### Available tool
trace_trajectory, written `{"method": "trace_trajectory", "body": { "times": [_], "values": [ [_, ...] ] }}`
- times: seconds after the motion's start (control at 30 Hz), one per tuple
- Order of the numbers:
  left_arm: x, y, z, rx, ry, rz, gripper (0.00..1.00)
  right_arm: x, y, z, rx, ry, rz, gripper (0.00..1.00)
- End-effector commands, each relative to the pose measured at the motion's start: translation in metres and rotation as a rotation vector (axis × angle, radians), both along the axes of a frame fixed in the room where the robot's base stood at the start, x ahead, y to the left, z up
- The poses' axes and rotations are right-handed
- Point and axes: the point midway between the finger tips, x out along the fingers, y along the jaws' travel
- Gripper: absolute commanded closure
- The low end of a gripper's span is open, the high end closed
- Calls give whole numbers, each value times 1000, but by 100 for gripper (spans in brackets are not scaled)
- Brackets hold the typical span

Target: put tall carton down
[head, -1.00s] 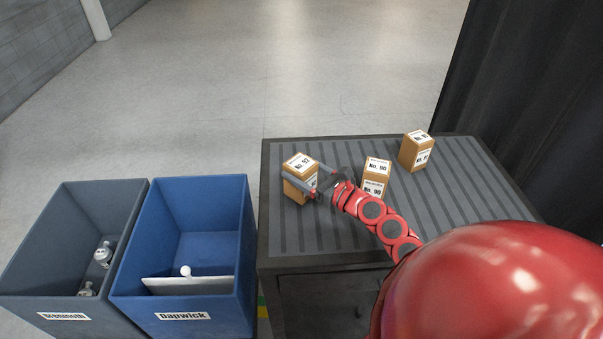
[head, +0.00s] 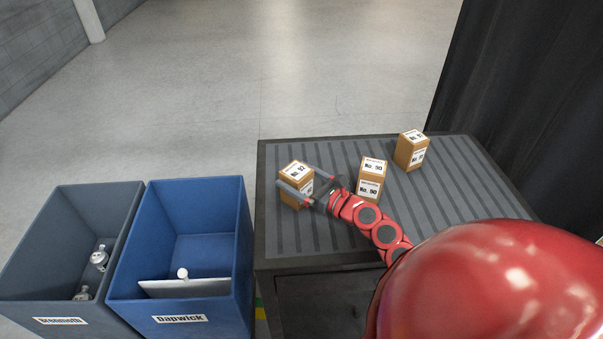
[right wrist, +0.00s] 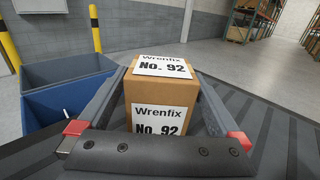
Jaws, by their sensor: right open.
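A tan carton labelled Wrenfix No. 92 (head: 292,189) stands upright near the left side of the grey ribbed table top (head: 330,236). It also fills the middle of the right wrist view (right wrist: 161,93). My right gripper (head: 297,180) is open around it, one finger on each side. In the right wrist view, the fingers (right wrist: 163,100) flank the carton, with little gap at its sides. The carton's base is partly hidden by the near finger. My left gripper is not in view.
A second carton, No. 90 (head: 371,188), stands just right of my right gripper. A third carton (head: 409,153) stands farther back right. A blue bin labelled Dapwick (head: 152,295) and a grey bin (head: 37,298) stand left of the table. The table's front right is partly hidden.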

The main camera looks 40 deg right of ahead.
Motion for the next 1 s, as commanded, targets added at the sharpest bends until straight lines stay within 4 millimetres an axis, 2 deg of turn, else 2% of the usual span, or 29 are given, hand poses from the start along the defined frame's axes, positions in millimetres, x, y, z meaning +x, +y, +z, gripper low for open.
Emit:
{"method": "trace_trajectory", "body": {
  "times": [0.07, 0.17, 0.6, 0.8, 1.0],
  "values": [
    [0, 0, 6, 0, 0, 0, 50, 0, 0, 5, 1, 0, 0, 0],
    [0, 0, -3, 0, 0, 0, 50, -12, -4, 0, -3, -1, -3, 0],
    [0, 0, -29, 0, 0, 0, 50, -95, -25, 0, -1, 1, -6, 0],
    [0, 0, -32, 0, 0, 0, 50, -113, -27, 2, -1, 0, -1, 0],
    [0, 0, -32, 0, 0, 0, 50, -117, -28, 2, 0, 0, 2, 0]
  ]
}}
